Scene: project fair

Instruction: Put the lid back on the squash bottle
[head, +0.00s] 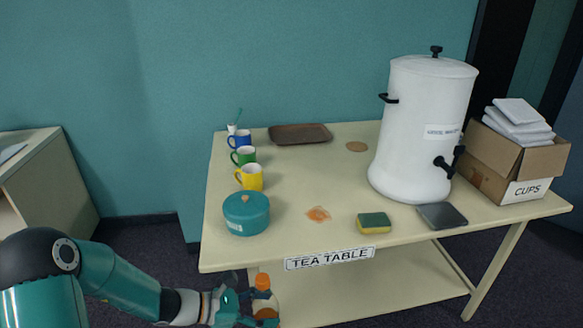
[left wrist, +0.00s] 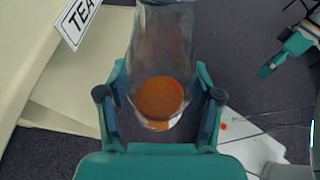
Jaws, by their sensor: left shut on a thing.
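The squash bottle (head: 264,303) is in front of the table's front edge, low in the head view. It has an orange top (head: 262,281), a pale band and orange lower down. My left gripper (head: 252,308) is shut on it. In the left wrist view the clear bottle (left wrist: 160,50) sits between both fingers, with a round orange patch low in it; its upper end is out of frame. I cannot tell whether the orange top is the lid or how it sits. My right gripper (left wrist: 285,55) shows partly in the left wrist view, apart from the bottle; its jaws are unclear.
The tea table (head: 290,240) holds a teal tin (head: 246,213), several mugs (head: 249,177), a brown tray (head: 300,134), a sponge (head: 373,223), a white urn (head: 420,130) and a cups box (head: 500,170). A low shelf is underneath.

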